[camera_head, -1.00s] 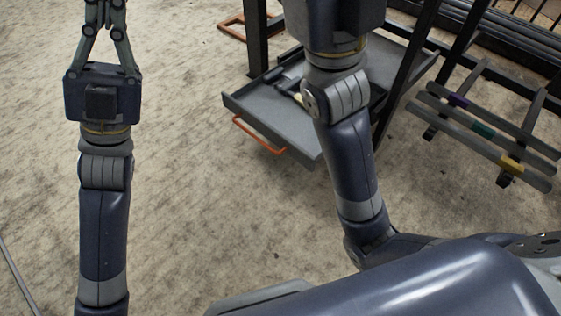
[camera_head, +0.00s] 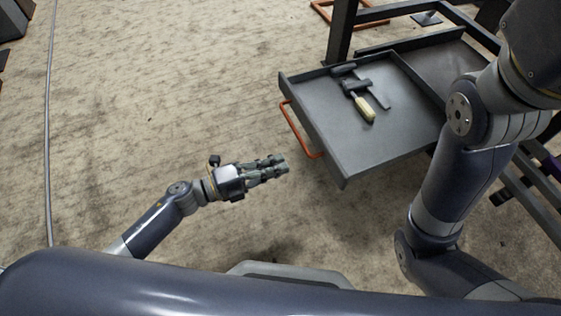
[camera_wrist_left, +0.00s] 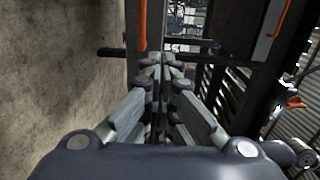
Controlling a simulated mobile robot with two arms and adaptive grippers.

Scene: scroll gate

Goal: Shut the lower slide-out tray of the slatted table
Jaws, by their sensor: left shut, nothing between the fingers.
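The grey slide-out tray (camera_head: 390,135) extends out of the dark frame of the table (camera_head: 342,35), open towards the left. An orange bar handle (camera_head: 300,130) is on its front; an orange bar also shows upright in the left wrist view (camera_wrist_left: 141,25). A dark tool with a pale yellow grip (camera_head: 364,107) lies in the tray. My left gripper (camera_head: 281,163) is shut and empty, pointing right, just left of and below the handle, apart from it in the head view. Its fingertips (camera_wrist_left: 158,62) meet in the left wrist view. My right gripper is out of view.
My right arm covers part of the table's right side. A dark shelf surface (camera_head: 445,75) lies behind the tray. Bare floor (camera_head: 180,90) is free to the left. A grey cable (camera_head: 50,120) runs along the far left.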

